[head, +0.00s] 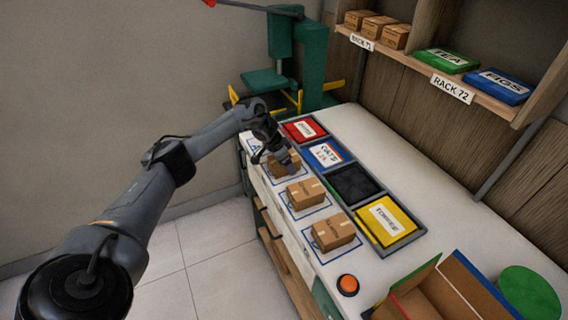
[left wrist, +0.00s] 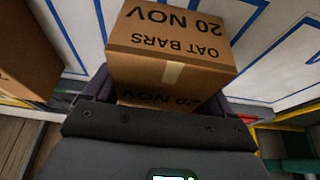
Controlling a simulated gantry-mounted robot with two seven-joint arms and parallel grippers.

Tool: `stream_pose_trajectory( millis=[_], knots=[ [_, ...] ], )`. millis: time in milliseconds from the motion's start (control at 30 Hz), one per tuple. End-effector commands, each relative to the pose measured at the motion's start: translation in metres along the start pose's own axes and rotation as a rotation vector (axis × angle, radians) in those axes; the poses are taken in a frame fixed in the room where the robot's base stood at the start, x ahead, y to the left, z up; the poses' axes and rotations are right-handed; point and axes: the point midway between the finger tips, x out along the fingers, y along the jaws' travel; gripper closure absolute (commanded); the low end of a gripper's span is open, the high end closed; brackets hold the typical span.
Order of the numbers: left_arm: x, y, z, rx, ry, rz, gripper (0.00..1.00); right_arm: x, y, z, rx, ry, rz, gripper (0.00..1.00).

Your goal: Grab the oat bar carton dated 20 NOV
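The oat bar carton (left wrist: 172,45) is brown cardboard and reads "OAT BARS" and "20 NOV" in the left wrist view. It also shows in the head view (head: 284,166), the farthest of three cartons in a row on the white counter, at its blue outlined square. My left gripper (head: 288,158) is at this carton. In the left wrist view the gripper (left wrist: 160,97) has a dark finger on each side of the carton. Its fingertips are hidden, so I cannot tell whether they press on it. My right gripper is not in view.
Two similar cartons, a middle one (head: 305,194) and a near one (head: 333,232), sit in blue squares. An orange button (head: 347,285) is nearer.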

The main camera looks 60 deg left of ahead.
Motion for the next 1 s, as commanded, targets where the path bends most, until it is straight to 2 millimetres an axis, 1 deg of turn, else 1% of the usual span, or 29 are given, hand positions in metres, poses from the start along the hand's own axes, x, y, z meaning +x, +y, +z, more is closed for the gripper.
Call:
stream_pose_trajectory(
  millis=[33,100,200,600,767,900,933,1000],
  knots=[
    [0.000,0.000,0.000,0.000,0.000,-0.001,0.29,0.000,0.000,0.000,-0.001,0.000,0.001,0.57],
    [0.000,0.000,0.000,0.000,0.000,-0.001,0.40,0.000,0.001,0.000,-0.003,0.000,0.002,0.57],
    [0.000,0.000,-0.001,0.000,0.001,-0.001,0.53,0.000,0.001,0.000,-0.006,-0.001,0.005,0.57],
    [-0.003,0.000,-0.002,0.001,0.003,-0.001,0.53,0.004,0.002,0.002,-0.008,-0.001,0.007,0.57],
    [-0.019,0.000,-0.009,0.001,0.003,-0.001,0.53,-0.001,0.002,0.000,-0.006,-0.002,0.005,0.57],
    [-0.042,-0.001,-0.018,0.000,0.005,-0.001,0.53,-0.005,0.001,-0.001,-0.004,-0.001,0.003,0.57],
    [-0.044,0.004,-0.021,0.003,0.004,0.000,0.53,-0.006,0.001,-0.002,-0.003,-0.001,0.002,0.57],
    [-0.049,0.019,-0.029,0.007,0.003,0.002,0.53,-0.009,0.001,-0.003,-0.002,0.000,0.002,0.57]
  ],
)
